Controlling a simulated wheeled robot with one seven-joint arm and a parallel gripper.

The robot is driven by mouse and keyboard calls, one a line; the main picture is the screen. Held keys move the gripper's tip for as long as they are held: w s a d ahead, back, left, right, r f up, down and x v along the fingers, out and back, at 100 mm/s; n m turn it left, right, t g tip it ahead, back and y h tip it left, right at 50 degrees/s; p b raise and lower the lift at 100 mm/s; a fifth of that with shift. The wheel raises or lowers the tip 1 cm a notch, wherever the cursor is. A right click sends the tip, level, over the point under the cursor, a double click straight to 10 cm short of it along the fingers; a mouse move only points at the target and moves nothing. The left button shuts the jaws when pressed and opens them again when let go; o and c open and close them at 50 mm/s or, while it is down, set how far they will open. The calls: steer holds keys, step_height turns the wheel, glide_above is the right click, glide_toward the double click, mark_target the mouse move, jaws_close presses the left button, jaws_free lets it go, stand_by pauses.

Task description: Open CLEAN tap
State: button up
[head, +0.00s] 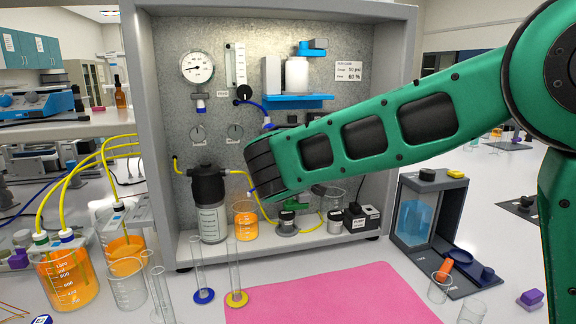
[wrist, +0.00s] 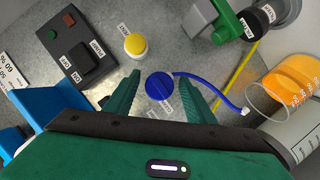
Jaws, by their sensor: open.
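A round blue tap knob (wrist: 159,86) with a ridge across it is on the grey panel in the wrist view. A blue tube leaves its right side, and a small label below it is too blurred to read; I take it as the CLEAN tap. My gripper (wrist: 158,80) is open, one green finger on each side of the knob. No contact shows, and I cannot tell how far the fingertips are from the panel. A yellow knob (wrist: 135,45) is just above the blue one. In the head view, my arm hides both knobs and the fingertips.
A black box with a red button (wrist: 80,48) and a blue shelf (wrist: 52,92) lie left in the wrist view. An orange-filled beaker (wrist: 290,82) is at right. In the head view, a dark-capped bottle (head: 209,205) stands in the cabinet, and a pink mat (head: 320,295) lies in front.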

steer(key=v, duration=1)
steer(key=shift+s, duration=0.25)
steer(key=shift+f, duration=0.1)
